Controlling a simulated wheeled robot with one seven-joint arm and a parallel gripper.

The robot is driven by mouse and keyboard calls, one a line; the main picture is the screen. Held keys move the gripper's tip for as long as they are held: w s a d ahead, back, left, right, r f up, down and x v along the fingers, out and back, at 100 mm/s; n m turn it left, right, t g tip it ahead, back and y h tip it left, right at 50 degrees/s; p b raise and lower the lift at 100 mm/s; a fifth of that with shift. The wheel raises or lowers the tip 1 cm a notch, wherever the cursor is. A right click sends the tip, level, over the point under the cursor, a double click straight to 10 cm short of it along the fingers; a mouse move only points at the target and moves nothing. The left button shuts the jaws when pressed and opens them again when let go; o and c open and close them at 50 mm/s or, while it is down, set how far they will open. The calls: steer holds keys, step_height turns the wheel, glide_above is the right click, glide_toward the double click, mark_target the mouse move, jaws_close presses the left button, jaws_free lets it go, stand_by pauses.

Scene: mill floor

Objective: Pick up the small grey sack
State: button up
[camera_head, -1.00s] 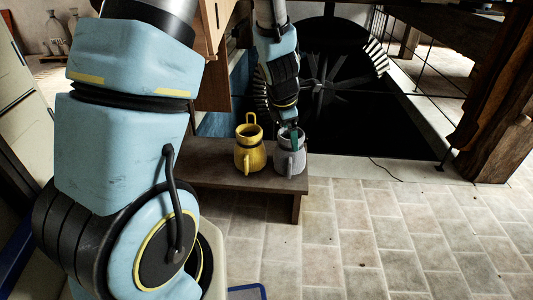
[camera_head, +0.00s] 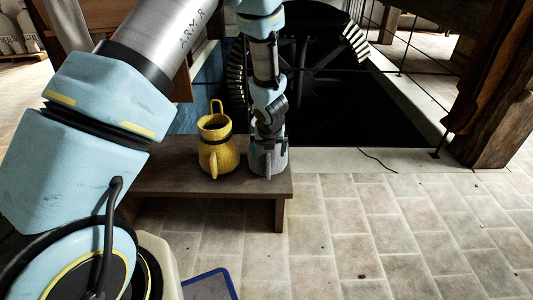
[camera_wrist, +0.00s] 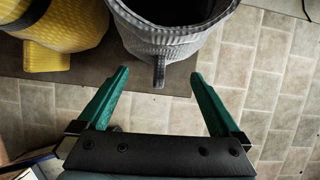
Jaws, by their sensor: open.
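The small grey sack (camera_head: 280,161) stands upright on a low dark wooden bench (camera_head: 155,182), near its right end. It looks like a woven grey pot with a dark open mouth and a loop or tab on its near side. In the wrist view the grey sack (camera_wrist: 190,46) is at the top centre, just beyond the fingertips. My gripper (camera_wrist: 160,75) is open, with its two green fingers apart and the tab showing between their tips. In the head view my gripper (camera_head: 267,143) overlaps the sack and hides part of it, so contact there is unclear.
A yellow sack (camera_head: 218,154) of similar shape with a handle stands close on the left of the grey one. Behind the bench is a dark pit with a large toothed wheel (camera_head: 310,50). A thick wooden post (camera_head: 493,110) stands at right.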

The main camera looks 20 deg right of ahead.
mark_target(268, 157)
steer(key=b+x, duration=0.2)
steer(key=x, duration=0.3)
steer(key=shift+f, duration=0.25)
jaws_close()
stand_by(0.6)
stand_by(0.6)
